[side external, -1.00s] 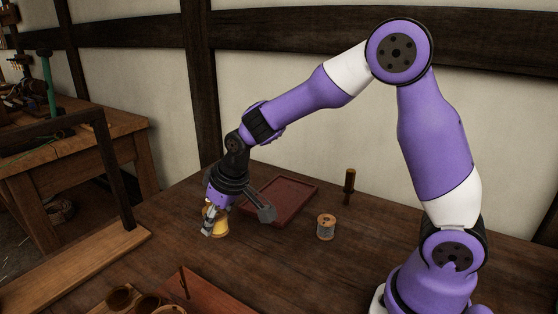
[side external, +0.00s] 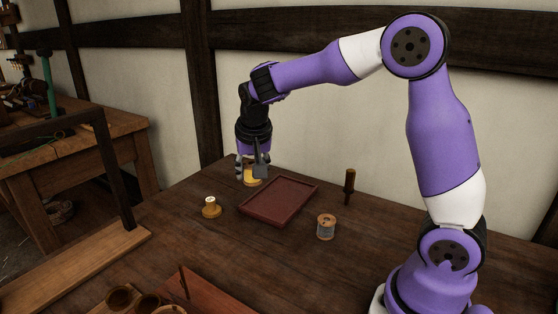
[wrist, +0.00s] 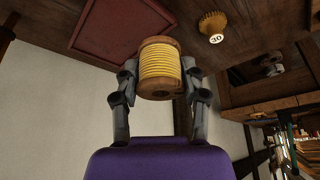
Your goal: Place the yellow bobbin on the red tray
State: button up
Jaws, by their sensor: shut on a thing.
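The yellow bobbin (wrist: 160,67), wound with yellow thread between brown wooden ends, is held between the two fingers of my gripper (wrist: 158,75) in the wrist view. In the side view my gripper (side external: 251,170) points down, and the bobbin (side external: 253,181) shows partly between its fingers. The red tray (side external: 279,203) lies flat on the table, and its surface is empty. The gripper and bobbin are near the tray's back left corner, outside its rim in the side picture; their height above the table is hard to tell. The tray (wrist: 115,32) is at upper left in the wrist view.
A brass-coloured piece with a pale top (side external: 211,207) stands left of the tray; the wrist view shows "30" on it (wrist: 213,24). A grey-wound spool (side external: 326,228) and a dark upright handle (side external: 349,186) stand to the right. Small cups (side external: 120,298) are at front left.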

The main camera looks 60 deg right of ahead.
send_over(279, 194)
jog(key=s+a, duration=0.1)
notch_tip(279, 194, down, 7)
jog(key=shift+s+a+r, duration=0.1)
jog(key=shift+f, duration=2.05)
jog(key=shift+f, duration=0.1)
jog(key=o, duration=1)
